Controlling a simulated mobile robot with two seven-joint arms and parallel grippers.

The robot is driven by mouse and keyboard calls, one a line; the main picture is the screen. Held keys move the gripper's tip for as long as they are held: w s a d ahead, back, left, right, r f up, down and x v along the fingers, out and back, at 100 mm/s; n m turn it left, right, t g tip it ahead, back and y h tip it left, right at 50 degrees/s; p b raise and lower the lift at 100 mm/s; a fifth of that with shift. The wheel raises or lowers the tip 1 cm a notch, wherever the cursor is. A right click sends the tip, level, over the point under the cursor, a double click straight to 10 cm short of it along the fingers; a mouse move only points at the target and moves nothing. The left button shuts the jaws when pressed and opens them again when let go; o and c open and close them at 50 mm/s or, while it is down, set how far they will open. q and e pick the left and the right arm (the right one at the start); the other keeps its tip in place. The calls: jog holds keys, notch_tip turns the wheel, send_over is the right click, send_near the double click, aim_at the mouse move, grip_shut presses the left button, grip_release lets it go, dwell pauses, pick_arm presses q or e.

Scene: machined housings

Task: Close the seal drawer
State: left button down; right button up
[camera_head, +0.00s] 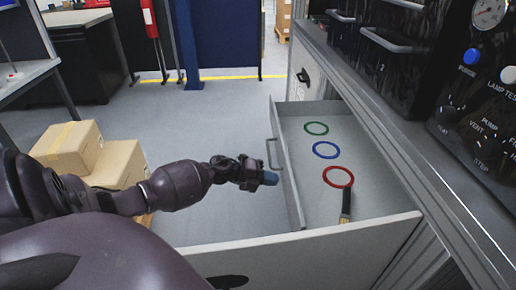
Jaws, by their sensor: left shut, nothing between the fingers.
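The seal drawer (286,185) stands open, pulled out to the left from the cabinet on the right. Its grey front carries a bar handle (271,153). Inside lie a green ring (316,134), a blue ring (326,156), a red ring (338,185) and a brush (346,203). My left gripper (271,178) is shut and empty. Its bluish fingertips are just outside the drawer front, slightly below the handle in the picture; whether they touch the front cannot be told. My right gripper is not in view.
A pale panel (300,262) spans the foreground at the near side of the drawer. A control panel with knobs (480,130) is above right. Cardboard boxes (118,162) stand at left, below a bench (30,72). The floor beyond the gripper is clear.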

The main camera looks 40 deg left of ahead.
pick_arm(q)
jog(key=shift+w+d, duration=0.55)
jog(key=shift+w, duration=0.05)
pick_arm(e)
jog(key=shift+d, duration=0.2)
pick_arm(q)
jog(key=shift+w+d, duration=0.45)
jog(key=shift+w, duration=0.05)
jog(key=b, duration=0.2)
send_near(369, 184)
jog(key=shift+w+d+r, duration=0.75)
jog(key=shift+d+r, duration=0.05)
jog(key=shift+r, duration=0.1)
jog(key=w+d+b, duration=0.1)
jog(key=w+d, duration=0.4)
jog(key=shift+w+b, duration=0.25)
jog(key=shift+b, duration=0.1)
jog(key=shift+w+d+r, duration=0.15)
jog(key=shift+w+d, duration=0.15)
jog(key=shift+w, duration=0.15)
jog(key=shift+r, duration=0.25)
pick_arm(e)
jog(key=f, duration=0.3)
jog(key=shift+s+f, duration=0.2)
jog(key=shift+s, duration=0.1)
